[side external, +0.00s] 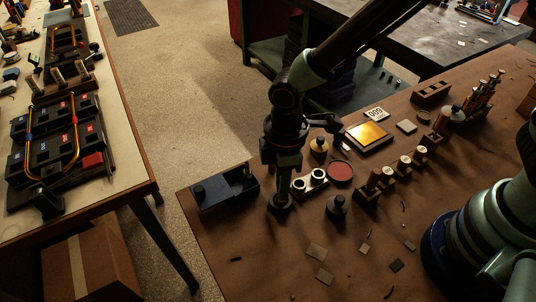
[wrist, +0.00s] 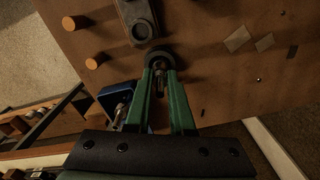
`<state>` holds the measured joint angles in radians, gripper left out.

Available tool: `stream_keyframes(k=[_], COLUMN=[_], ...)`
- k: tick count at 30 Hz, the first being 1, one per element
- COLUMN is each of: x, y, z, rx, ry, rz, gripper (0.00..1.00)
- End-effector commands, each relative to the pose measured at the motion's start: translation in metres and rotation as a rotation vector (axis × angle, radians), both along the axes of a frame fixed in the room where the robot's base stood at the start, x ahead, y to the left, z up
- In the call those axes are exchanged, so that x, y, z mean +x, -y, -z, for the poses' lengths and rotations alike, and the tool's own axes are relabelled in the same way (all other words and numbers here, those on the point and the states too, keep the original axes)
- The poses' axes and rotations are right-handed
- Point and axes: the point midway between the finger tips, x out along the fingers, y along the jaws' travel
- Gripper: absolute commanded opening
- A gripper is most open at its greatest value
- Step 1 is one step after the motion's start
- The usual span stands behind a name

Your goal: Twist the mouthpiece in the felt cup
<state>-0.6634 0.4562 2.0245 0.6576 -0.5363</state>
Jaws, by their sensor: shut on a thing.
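The felt cup (wrist: 161,52) is a dark round cup on the brown bench, seen at the fingertips in the wrist view. It also shows as a dark round base (side external: 283,204) under my gripper in the side view. The mouthpiece (wrist: 160,75) is a small, dim metallic piece between the fingers; its lower end appears to be in the cup, though the detail is dark. My gripper (wrist: 160,66) points down with its two green fingers closed in on the mouthpiece. In the side view my gripper (side external: 282,192) stands right over the cup and hides most of the mouthpiece.
A dark blue box (side external: 225,189) is close on the left. A block with two pale rings (side external: 309,182) stands close on the right, with a red dish (side external: 341,172) beyond. A dark knobbed weight (side external: 337,207) is nearby. Small flat scraps (side external: 317,251) lie at the front.

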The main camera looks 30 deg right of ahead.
Motion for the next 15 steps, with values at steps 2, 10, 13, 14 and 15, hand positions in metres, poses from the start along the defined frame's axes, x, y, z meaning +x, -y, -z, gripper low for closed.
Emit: stream_keyframes(k=[2, 10, 13, 14, 15], x=[0.0, -0.0001, -0.0002, -0.0002, -0.0002], y=[0.0001, 0.0, -0.0002, -0.0002, -0.0002], z=[0.0, 0.0001, 0.0, 0.0, 0.0], rx=[0.0, 0.0, 0.0, 0.001, 0.001], ry=[0.0, 0.0, 0.0, 0.0, -0.001], rz=[-0.003, 0.073, 0.19, 0.223, 0.263], gripper=[0.0, 0.0, 0.0, 0.0, 0.0])
